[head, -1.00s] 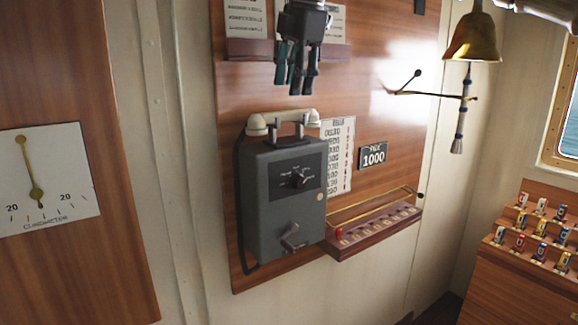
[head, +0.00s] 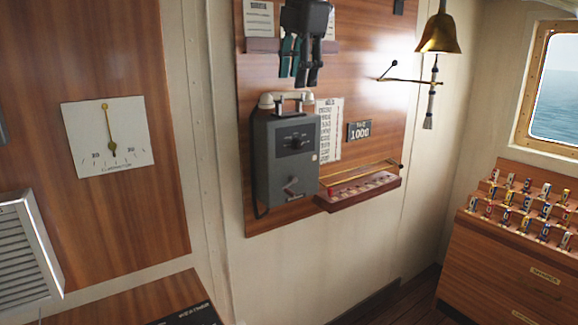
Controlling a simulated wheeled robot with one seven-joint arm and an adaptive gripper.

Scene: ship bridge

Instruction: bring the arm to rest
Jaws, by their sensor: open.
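My gripper (head: 301,78) hangs at the top middle of the head view, fingers pointing down. It is open, with nothing between its fingers. In the picture it is above the grey wall telephone (head: 287,160), in front of the wooden wall panel (head: 357,60). The telephone's pale handset (head: 285,98) lies on its cradle, just below the fingertips in the picture. I cannot tell how far the gripper is from the panel. Most of my arm is out of view.
A brass bell (head: 439,33) with a rope hangs right of the panel. A dark red rack (head: 358,192) with a brass rail sits below. A wooden cabinet (head: 490,255) with several small coloured items stands right. A clinometer (head: 107,139) hangs left; a wooden desktop (head: 155,305) is lower left.

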